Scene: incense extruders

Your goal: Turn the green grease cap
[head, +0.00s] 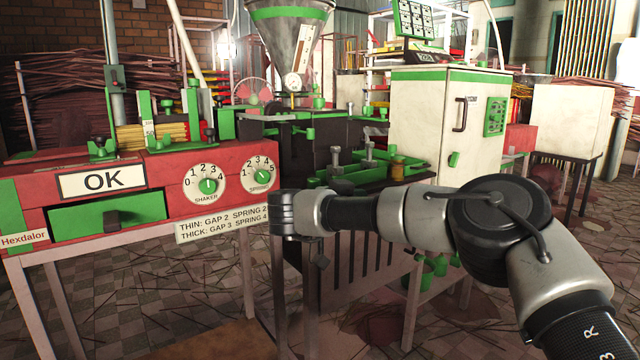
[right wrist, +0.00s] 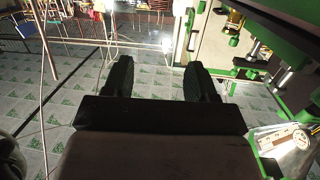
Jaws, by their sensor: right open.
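I cannot tell for certain which part is the green grease cap. Several small green caps and knobs sit on the machine in the middle of the head view, such as a green knob (head: 319,102) by the hopper's lower end. My right arm comes in from the right in the head view, in front of the machine's green bed (head: 372,176), and its wrist ends near the red box. My right gripper (right wrist: 160,72) is open in the right wrist view, with nothing between its two dark fingers. Green machine parts (right wrist: 250,66) lie right of the fingers. My left gripper is out of view.
A red control box (head: 158,187) with an OK sign, dials and a green drawer (head: 108,213) stands on a table at the left. A metal hopper (head: 290,45) rises behind. A white cabinet (head: 432,115) stands right of the machine. Tiled floor (right wrist: 85,95) lies below.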

